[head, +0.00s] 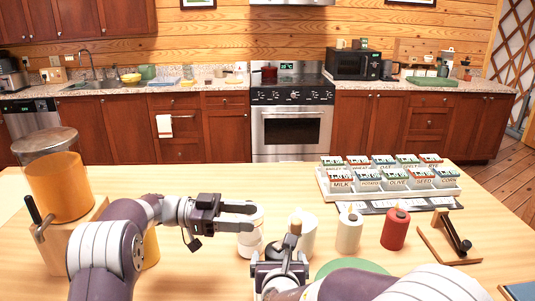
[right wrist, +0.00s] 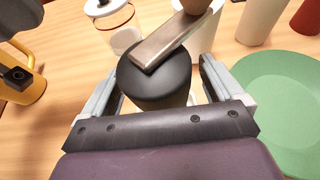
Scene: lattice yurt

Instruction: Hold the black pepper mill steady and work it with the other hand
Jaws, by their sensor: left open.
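The black pepper mill (head: 288,246) stands on the near table with a metal crank and a wooden knob (head: 296,216) on top. The right wrist view shows its black top (right wrist: 160,78) and the crank bar (right wrist: 165,42) across it. My right gripper (head: 280,270) is low around the mill, one finger on each side, and appears shut on it; the palm hides its lower body. My left gripper (head: 254,215) is open and empty, pointing right, left of the knob and apart from it.
A white-lidded jar (head: 249,243) is by my left fingers. White and red bottles (head: 395,229) stand right of the mill, with a green plate (head: 350,267) in front. A rack of labelled boxes (head: 455,193) is farther back. A yellow mug (right wrist: 30,88) is at left.

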